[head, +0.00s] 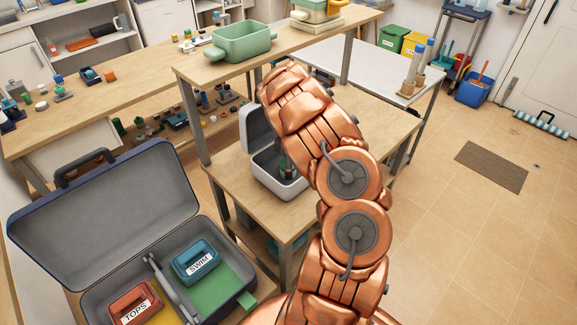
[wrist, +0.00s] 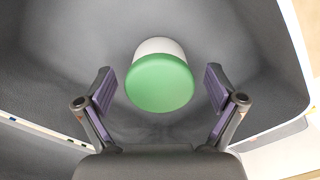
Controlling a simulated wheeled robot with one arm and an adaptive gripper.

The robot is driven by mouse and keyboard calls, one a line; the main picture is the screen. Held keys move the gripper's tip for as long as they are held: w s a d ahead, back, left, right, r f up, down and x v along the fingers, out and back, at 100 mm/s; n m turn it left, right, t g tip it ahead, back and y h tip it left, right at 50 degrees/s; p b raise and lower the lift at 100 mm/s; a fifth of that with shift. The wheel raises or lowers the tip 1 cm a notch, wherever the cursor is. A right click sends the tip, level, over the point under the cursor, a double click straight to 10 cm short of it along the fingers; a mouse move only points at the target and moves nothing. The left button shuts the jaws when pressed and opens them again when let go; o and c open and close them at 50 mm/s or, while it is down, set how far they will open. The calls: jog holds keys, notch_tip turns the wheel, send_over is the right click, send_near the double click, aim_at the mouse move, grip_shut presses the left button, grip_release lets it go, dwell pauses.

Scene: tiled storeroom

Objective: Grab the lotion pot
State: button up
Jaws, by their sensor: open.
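A white pot with a green lid, which looks like the lotion pot (wrist: 160,80), sits inside a grey-lined case in the wrist view. My gripper (wrist: 160,90) is open, with one finger on each side of the pot. A gap shows between the pot and each finger, and nothing is held. In the head view, the white case (head: 275,185) with its lid raised stands on the wooden shelf unit. My gripper (head: 287,170) reaches down into it there. The pot cannot be clearly made out in the head view, as my arm covers much of the case.
The case's raised lid (head: 257,122) and side walls are close around my gripper. A wooden shelf (head: 235,70) with a green tub (head: 241,42) is above and behind. An open suitcase (head: 110,215) with labelled pouches is at lower left.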

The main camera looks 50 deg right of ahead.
jog(key=shift+f, duration=0.15)
jog(key=c, duration=1.3)
